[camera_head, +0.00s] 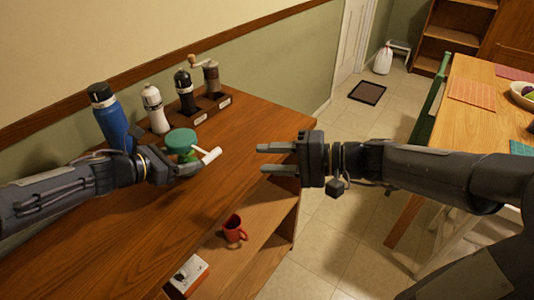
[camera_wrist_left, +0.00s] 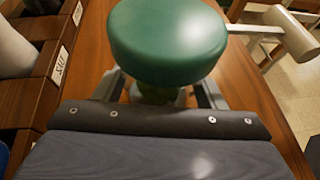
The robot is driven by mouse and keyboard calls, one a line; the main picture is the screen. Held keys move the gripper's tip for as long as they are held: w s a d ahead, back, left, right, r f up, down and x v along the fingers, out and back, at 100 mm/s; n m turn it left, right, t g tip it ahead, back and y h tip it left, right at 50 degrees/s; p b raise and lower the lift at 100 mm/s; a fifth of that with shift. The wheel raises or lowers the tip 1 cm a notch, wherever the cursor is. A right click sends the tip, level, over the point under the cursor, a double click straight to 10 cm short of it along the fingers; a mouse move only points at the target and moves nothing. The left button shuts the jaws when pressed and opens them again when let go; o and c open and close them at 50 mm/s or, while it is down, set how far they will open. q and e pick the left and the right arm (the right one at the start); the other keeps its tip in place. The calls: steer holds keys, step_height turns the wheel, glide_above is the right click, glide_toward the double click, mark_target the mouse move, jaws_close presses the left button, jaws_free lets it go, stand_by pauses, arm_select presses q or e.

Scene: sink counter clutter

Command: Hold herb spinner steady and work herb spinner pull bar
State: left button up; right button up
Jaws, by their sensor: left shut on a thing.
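The herb spinner (camera_head: 181,139) stands on the wooden counter, with a round green lid and a lighter green body below. In the left wrist view its green lid (camera_wrist_left: 168,40) fills the top middle. The pull bar (camera_head: 211,155) is a pale cylinder on a thin rod, out to the right of the spinner; it also shows in the left wrist view (camera_wrist_left: 291,33). My left gripper (camera_head: 184,163) is shut on the spinner's body below the lid, which partly hides the fingers. My right gripper (camera_head: 277,160) is open and empty, to the right of the pull bar and apart from it.
A blue bottle (camera_head: 112,122), a white mill (camera_head: 155,109), a black mill (camera_head: 186,92) and a grinder (camera_head: 211,77) stand along the wall behind the spinner. A red mug (camera_head: 234,229) sits on the shelf below. The counter front is clear.

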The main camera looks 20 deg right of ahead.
arm_select(q)
steer(key=o, duration=1.2)
